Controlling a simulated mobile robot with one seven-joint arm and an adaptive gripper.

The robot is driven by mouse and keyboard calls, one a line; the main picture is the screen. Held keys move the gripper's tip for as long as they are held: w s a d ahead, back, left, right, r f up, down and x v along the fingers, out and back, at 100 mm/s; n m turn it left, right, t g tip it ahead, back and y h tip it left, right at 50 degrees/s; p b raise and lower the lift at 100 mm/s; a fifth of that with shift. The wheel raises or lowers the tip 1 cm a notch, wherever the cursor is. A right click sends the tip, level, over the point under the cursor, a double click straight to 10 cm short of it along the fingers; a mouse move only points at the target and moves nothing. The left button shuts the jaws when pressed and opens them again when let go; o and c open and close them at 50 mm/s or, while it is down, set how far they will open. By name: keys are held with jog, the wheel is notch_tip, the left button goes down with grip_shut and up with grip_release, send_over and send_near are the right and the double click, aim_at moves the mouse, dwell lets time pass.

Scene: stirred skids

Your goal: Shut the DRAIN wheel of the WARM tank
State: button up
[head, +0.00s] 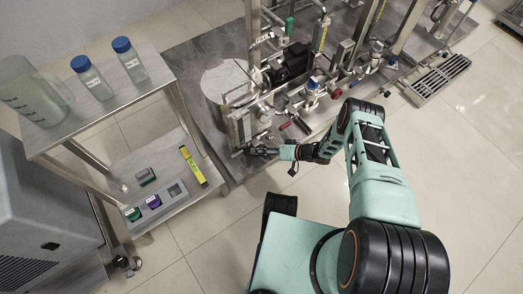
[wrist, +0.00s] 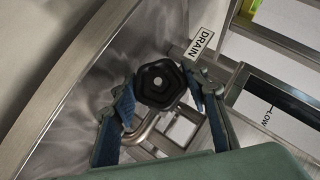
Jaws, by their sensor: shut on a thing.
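The DRAIN wheel (wrist: 159,84) is a black lobed handwheel in the wrist view, on a bent metal pipe. A white tag reading DRAIN (wrist: 201,41) stands just above and to its right. My gripper (wrist: 162,95) has one finger on each side of the wheel and is shut on it. In the head view my gripper (head: 258,150) reaches the low front of the skid, beside the round steel tank (head: 228,88). The wheel is too small and covered to make out there. No WARM label is readable in either view.
A steel cart (head: 160,85) stands left of the skid, with blue-capped bottles (head: 92,78) and a jug on top. Other pipes and valves (head: 312,88) crowd the skid right of the tank. The tiled floor in front is clear.

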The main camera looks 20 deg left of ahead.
jog(key=shift+w+m+y, duration=0.1)
jog(key=shift+m+y, duration=0.2)
jog(key=shift+g, duration=0.3)
jog(key=o, duration=1.2)
jog(key=v, duration=0.8)
